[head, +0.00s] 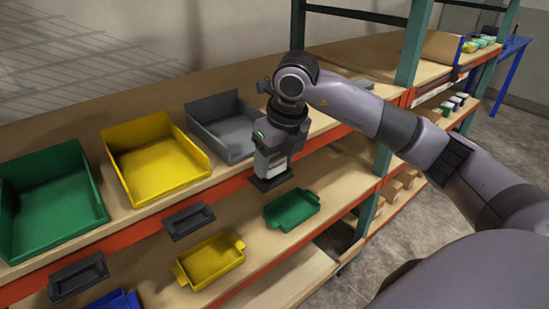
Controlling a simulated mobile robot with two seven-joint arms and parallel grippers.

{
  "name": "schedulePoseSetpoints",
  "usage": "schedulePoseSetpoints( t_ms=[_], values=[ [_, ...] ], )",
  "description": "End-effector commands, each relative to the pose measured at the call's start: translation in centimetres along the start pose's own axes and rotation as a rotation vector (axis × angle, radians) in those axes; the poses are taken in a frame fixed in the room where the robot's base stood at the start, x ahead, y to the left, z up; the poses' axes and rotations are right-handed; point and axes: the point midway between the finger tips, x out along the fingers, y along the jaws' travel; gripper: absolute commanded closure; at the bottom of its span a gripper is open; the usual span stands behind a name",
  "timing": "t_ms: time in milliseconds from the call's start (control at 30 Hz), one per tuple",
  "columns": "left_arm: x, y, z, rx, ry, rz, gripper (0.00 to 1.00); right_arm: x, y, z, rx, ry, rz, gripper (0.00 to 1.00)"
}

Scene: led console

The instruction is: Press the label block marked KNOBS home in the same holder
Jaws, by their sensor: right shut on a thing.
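My right gripper (271,172) reaches down from the right and is shut at the front edge of the upper shelf, below the grey bin. A dark label holder (272,183) shows right under its fingertips, on the red-orange rail. The label block marked KNOBS cannot be made out; the fingers hide what they grip. I cannot tell whether the gripped thing sits in the holder or just above it. Two more dark holders, a middle one (188,221) and a left one (78,277), are on the same rail. No lettering is readable. My left gripper is not in view.
Green (50,205), yellow (158,165) and grey (222,125) bins stand on the upper shelf. A yellow tray (210,261), a green tray (292,210) and a blue tray (117,300) are on the shelf below. A green post (378,165) stands right of the gripper.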

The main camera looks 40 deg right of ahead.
Motion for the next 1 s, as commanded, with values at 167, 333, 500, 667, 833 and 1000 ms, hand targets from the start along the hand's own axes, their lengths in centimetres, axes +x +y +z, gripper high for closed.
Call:
schedulePoseSetpoints(
  t_ms=[167,333,500,667,833,1000],
  values=[
    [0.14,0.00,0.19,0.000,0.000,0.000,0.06,0.28,-0.02,-0.09,0.000,0.000,0.000,0.70],
    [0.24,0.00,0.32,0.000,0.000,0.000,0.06,0.48,-0.02,-0.14,0.000,0.000,0.000,0.70],
    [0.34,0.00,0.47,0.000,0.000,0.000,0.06,0.68,-0.02,-0.20,0.000,0.000,0.000,0.70],
    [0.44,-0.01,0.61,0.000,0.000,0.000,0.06,0.90,-0.01,-0.27,0.000,0.001,0.000,0.70],
    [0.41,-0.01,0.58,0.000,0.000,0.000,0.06,0.92,0.01,-0.30,0.000,0.004,0.000,0.70],
    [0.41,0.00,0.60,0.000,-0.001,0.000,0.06,0.99,0.02,-0.35,0.000,0.006,0.000,0.70]
  ],
)
